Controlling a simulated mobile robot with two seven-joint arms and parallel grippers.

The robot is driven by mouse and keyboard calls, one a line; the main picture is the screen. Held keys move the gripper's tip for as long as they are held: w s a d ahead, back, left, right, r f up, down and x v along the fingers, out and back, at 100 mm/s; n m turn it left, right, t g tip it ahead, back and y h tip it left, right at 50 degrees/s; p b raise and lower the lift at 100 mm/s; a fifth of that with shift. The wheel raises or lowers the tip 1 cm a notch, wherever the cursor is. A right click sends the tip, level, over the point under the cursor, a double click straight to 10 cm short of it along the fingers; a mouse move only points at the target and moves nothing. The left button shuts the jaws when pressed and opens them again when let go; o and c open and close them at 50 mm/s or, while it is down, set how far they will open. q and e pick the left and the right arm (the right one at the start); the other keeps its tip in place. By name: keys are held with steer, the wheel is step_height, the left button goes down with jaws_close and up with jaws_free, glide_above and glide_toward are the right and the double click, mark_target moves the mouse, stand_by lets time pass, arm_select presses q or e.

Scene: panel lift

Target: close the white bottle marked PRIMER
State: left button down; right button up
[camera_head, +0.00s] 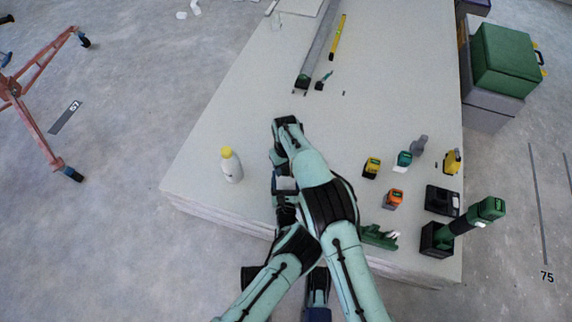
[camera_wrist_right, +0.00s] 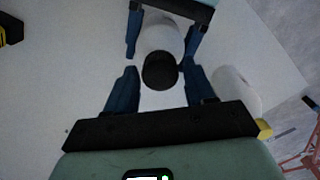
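A white bottle (camera_wrist_right: 158,38) with a black end (camera_wrist_right: 160,71) facing the camera shows in the right wrist view; no PRIMER marking is readable. My left gripper (camera_wrist_right: 164,45) has its blue fingers on both sides of this bottle and appears to hold it. My right gripper (camera_wrist_right: 161,78) is open, its fingertips on either side of the black end, with a narrow gap at least on the left. In the head view, my right gripper (camera_head: 276,160) is mostly hidden by my arms, which also hide the held bottle. Another white bottle (camera_head: 231,169) with a yellow top stands upright to the left.
The pale panel stack (camera_head: 215,125) is clear around the yellow-topped bottle, which also shows close by in the right wrist view (camera_wrist_right: 232,88). Several tools and small items, including an orange one (camera_head: 393,198), stand at right. A yellow level (camera_head: 338,38) lies at the back.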

steer(key=c, duration=0.8)
steer(key=shift+o, duration=0.2)
steer(key=shift+m, duration=0.9)
steer(key=o, duration=1.2)
steer(key=shift+o, duration=0.2)
steer(key=shift+r, duration=0.1)
step_height(320, 180, up, 12)
arm_select(q)
jaws_free()
